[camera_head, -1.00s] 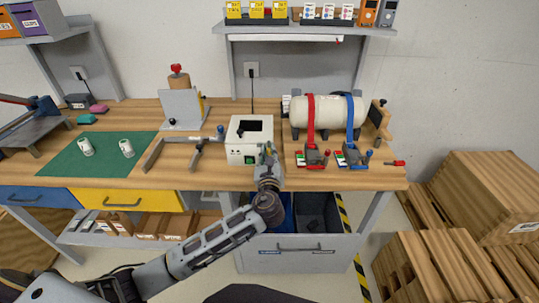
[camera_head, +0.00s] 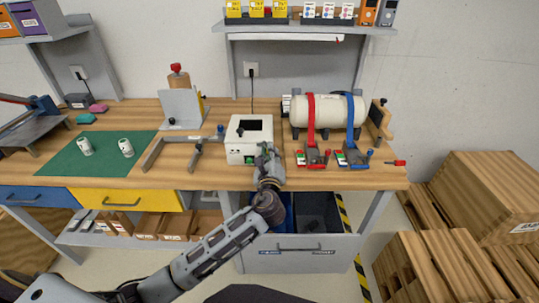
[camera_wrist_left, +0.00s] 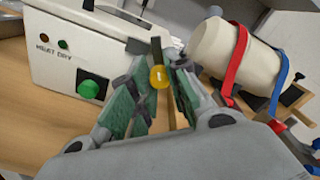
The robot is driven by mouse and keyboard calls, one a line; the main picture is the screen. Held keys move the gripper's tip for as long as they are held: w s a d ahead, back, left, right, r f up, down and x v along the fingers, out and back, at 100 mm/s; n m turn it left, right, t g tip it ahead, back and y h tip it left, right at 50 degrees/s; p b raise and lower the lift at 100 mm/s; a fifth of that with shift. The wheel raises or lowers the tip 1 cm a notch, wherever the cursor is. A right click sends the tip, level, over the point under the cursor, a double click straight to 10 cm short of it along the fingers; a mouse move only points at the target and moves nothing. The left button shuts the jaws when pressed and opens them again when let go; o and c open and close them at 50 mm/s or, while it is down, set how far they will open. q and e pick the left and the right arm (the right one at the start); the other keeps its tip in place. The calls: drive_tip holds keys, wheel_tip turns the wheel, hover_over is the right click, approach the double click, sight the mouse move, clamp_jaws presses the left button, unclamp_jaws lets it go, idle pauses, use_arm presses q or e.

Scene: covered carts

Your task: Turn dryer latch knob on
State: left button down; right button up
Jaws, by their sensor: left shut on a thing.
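The dryer (camera_head: 236,144) is a white box on the wooden bench, with a dark opening in its top. In the left wrist view its front (camera_wrist_left: 60,70) carries lettering ending in "DRY", a red and a green lamp and a green button (camera_wrist_left: 88,89). My left gripper (camera_head: 266,152) is at the dryer's right front corner. In the left wrist view its green-padded fingers (camera_wrist_left: 158,72) are on either side of a yellow ball-shaped knob (camera_wrist_left: 160,78) on a dark bar, and are shut on it. The fingers partly hide the latch. My right gripper is not in view.
Right of the dryer, a cream cylinder (camera_head: 301,112) lies under red and blue straps with clamps. Left are a grey metal bracket (camera_head: 165,152) and a green mat (camera_head: 105,152) with two cans. An open grey drawer (camera_head: 300,267) is below the bench.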

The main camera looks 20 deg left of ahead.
use_arm(q)
drive_tip(key=shift+d+f+n, duration=0.1)
drive_tip(key=shift+f+n, duration=0.15)
drive_tip(key=shift+n, duration=0.35)
drive_tip(key=shift+n+b, duration=0.4)
drive_tip(key=shift+n, duration=0.8)
drive_tip(key=shift+n+b, duration=0.4)
drive_tip(key=shift+n, duration=0.8)
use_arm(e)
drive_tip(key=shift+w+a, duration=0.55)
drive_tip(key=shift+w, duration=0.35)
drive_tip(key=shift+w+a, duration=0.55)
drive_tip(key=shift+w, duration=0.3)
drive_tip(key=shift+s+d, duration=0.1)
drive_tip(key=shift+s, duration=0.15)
